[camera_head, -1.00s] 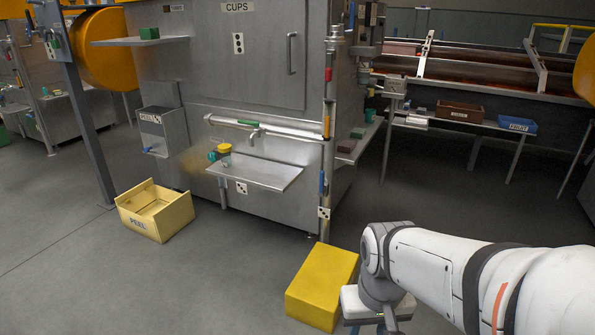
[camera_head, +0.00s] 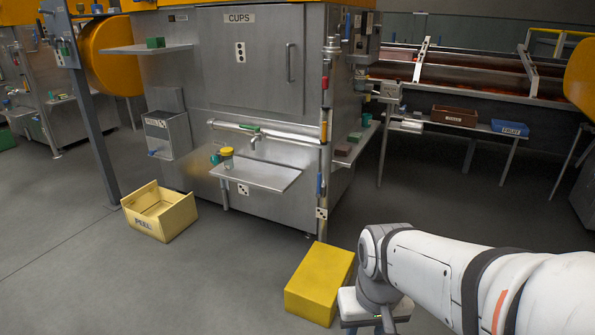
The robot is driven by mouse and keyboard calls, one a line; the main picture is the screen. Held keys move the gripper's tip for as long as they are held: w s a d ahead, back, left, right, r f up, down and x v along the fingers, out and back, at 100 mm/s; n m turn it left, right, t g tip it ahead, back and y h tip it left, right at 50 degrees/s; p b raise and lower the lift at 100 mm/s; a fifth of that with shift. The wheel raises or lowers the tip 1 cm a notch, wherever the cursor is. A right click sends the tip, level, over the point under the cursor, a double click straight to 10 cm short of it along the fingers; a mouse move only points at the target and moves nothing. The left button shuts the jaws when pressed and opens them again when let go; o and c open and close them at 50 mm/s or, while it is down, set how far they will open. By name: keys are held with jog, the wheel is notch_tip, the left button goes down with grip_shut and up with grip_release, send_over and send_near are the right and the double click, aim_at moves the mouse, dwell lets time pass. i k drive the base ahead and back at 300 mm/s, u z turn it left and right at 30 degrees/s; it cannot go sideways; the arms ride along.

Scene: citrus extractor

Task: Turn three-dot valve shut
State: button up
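Dot plates mark the steel machine: a tall one (camera_head: 240,52) on its door, one (camera_head: 243,189) under the small shelf and one (camera_head: 321,213) low on the right post. Their dots are too small to count surely, so I cannot tell which valve is three-dot. A green handle (camera_head: 250,129) lies along the horizontal pipe above the spout. The post carries a red handle (camera_head: 325,82), an orange one (camera_head: 323,131) and a blue one (camera_head: 320,184), all roughly upright. My gripper (camera_head: 378,327) hangs at the bottom edge, far from them, mostly cut off; its fingers are unclear.
A yellow block (camera_head: 320,285) stands on the floor left of my gripper. An open PEEL box (camera_head: 161,211) is further left. The steel shelf (camera_head: 265,178) juts out, with a yellow-lidded jar (camera_head: 227,158) on it. Grey floor between the boxes is clear.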

aim_at(319, 195)
jog(key=z, duration=0.7)
jog(key=k, duration=0.1)
jog(key=u, duration=1.25)
jog(key=i, duration=1.45)
jog(key=z, duration=0.45)
